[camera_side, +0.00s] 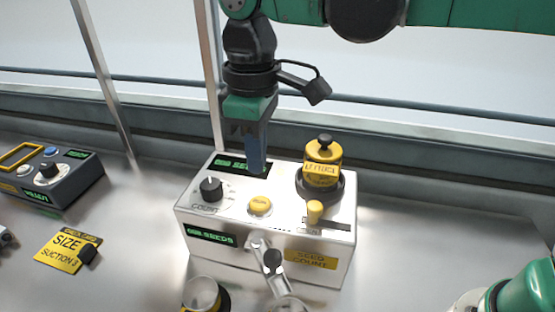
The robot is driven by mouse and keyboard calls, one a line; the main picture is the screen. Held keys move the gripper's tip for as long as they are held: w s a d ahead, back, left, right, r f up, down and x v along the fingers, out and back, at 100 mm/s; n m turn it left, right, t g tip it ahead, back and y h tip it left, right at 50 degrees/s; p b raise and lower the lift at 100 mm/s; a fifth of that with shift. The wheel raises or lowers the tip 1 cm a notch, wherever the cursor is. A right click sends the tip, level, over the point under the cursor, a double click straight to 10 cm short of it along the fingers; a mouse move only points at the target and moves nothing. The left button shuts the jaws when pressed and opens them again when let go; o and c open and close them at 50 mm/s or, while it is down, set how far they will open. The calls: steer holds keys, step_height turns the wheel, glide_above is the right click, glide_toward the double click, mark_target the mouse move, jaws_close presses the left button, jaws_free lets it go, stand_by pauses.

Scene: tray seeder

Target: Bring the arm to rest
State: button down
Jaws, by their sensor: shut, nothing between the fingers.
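My gripper (257,168) points straight down above the back of the white seed counter box (215,262). Its blue-grey fingers are shut with nothing between them, and they partly cover a green display on the box top. I cannot tell whether the fingertips touch the box. My arm comes in from the top right, mostly out of view. On the box are a black count knob (210,189), a yellow button (260,205), a yellow-topped slider (314,212) and a yellow lettuce canister (322,165) in a black ring.
A dark control box (55,180) stands at the left, with a yellow size card (68,250) in front. A metal cup (201,295) sits below the white box near a spout (272,262). A green and white object (510,292) is at bottom right. A rail and posts run behind.

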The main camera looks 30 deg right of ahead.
steer(key=shift+r, duration=0.9)
steer(key=d+t, duration=0.1)
steer(key=d, duration=0.3)
steer(key=w+d+t, duration=0.1)
steer(key=d, duration=0.3)
steer(key=w+d+f+n+t, duration=0.1)
steer(key=d, duration=0.4)
steer(key=shift+t+y, duration=0.3)
steer(key=shift+t, duration=0.1)
steer(key=shift+s+d+f+m+t, duration=0.25)
steer(key=shift+s+d+m, duration=0.1)
steer(key=shift+d, duration=0.25)
steer(key=shift+s+d+f+m+t, duration=0.25)
steer(key=shift+s+d+m, duration=0.1)
steer(key=shift+d, duration=0.2)
steer(key=s+d+f+m+t, duration=0.2)
steer(key=s+f+m, duration=0.3)
steer(key=m, duration=0.3)
steer(key=shift+d+m, duration=0.3)
steer(key=shift+d, duration=0.35)
